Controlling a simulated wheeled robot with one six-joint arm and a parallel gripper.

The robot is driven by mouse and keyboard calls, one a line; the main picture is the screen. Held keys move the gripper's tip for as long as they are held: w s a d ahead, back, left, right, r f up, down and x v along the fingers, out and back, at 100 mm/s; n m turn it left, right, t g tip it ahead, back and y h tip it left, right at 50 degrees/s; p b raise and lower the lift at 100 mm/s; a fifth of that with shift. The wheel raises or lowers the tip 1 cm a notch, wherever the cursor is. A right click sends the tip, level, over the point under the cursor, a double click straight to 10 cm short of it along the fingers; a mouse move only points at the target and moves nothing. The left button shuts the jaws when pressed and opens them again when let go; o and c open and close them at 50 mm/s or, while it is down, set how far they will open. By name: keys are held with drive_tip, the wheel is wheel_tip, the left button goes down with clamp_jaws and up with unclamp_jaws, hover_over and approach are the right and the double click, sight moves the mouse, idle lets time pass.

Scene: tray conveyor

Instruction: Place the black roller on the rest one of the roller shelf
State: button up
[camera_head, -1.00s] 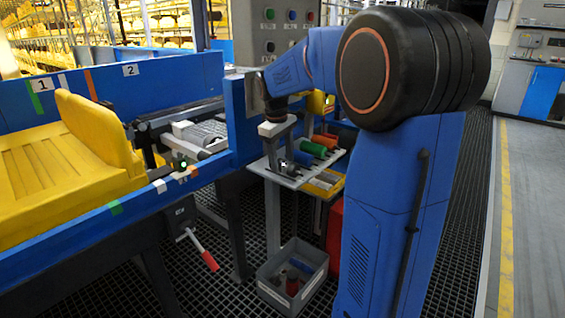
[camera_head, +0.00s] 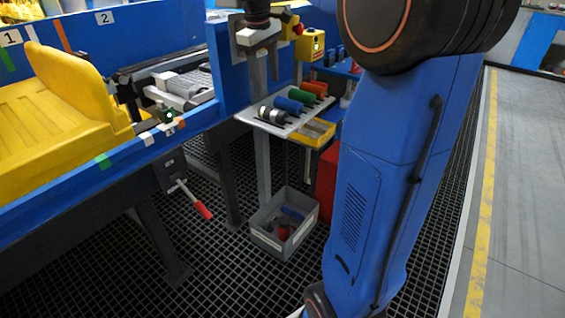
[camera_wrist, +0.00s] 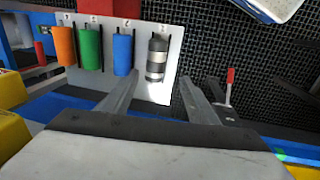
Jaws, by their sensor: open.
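The black roller (camera_head: 271,114), dark with pale grey bands, lies on the roller shelf (camera_head: 248,116) at its near left end. It also shows in the wrist view (camera_wrist: 157,58), beside the blue roller (camera_wrist: 123,52), with the green roller (camera_wrist: 91,46) and orange roller (camera_wrist: 64,46) further left. Small marks above the slots are too small to read surely. My gripper (camera_head: 268,84) is above the shelf, apart from the roller. In the wrist view its fingers (camera_wrist: 160,82) are spread and empty, pointing toward the black roller's end.
A grey bin (camera_head: 264,238) with loose rollers stands on the grating below. The conveyor's blue side wall (camera_head: 229,75) rises left of the shelf. A red-handled lever (camera_head: 202,210) hangs from the conveyor.

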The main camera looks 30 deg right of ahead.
drive_tip(key=s+a+f+m+t, duration=0.1)
drive_tip(key=s+a+f, duration=0.3)
drive_tip(key=s, duration=0.6)
drive_tip(key=s+a+f+m+t+y, duration=0.1)
drive_tip(key=s+a+f, duration=0.3)
drive_tip(key=s+f, duration=0.3)
drive_tip(key=s+a+f+m+t, duration=0.1)
drive_tip(key=s+a+f, duration=0.4)
drive_tip(key=s, duration=0.8)
drive_tip(key=shift+f+m+t+y, duration=0.2)
drive_tip(key=shift+m+t+y, duration=0.1)
drive_tip(key=shift+m+t, duration=0.15)
drive_tip(key=shift+s, duration=0.1)
